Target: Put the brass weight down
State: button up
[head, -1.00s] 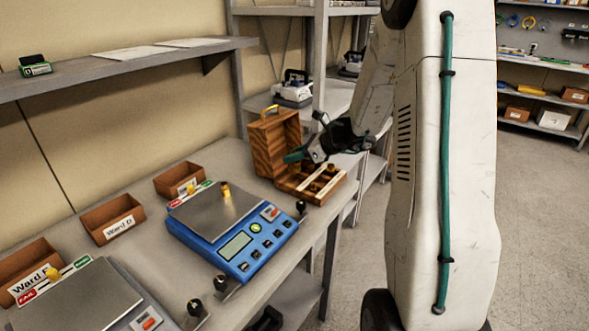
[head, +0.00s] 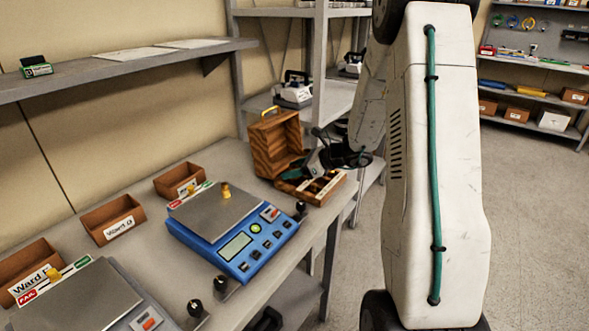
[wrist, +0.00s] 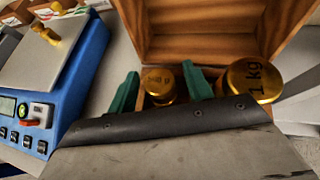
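A brass weight with a partly readable label (wrist: 160,82) is between my gripper's green fingers in the wrist view. My gripper (wrist: 161,86) looks open around it, with narrow gaps beside the knob. In the head view my gripper (head: 300,172) is low over the wooden weight case (head: 275,143). The weight between the fingers cannot be made out there. A larger brass 1 kg weight (wrist: 252,80) stands just right of the right finger.
The blue scale (head: 240,247) is left of the case. Brown bins (head: 113,219) line the wall side of the bench. A second scale (head: 85,300) is at the near left. The case's raised lid (wrist: 205,25) stands behind the weights.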

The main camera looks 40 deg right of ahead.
jog(key=shift+s+d+r, duration=0.1)
jog(key=shift+r, duration=0.1)
jog(key=v, duration=1.1)
jog(key=shift+s+d, duration=0.1)
jog(key=s+a+r+n+g, duration=0.4)
jog(key=a+n, duration=0.3)
jog(key=a, duration=0.3)
jog(key=s+a+r+n+g, duration=0.3)
jog(key=s+a+r+n, duration=0.3)
jog(key=a, duration=0.4)
jog(key=s+a+n+h, duration=0.2)
jog(key=s+n+h, duration=0.1)
jog(key=s+n, duration=0.5)
jog(key=s+a+r+n+g+h, duration=0.1)
jog(key=s+n+h, duration=0.3)
jog(key=s+n, duration=0.4)
jog(key=shift+s+a+g, duration=0.3)
jog(key=shift+s+a, duration=0.05)
jog(key=shift+a, duration=0.55)
jog(key=shift+o, duration=0.2)
jog(key=shift+r, duration=0.15)
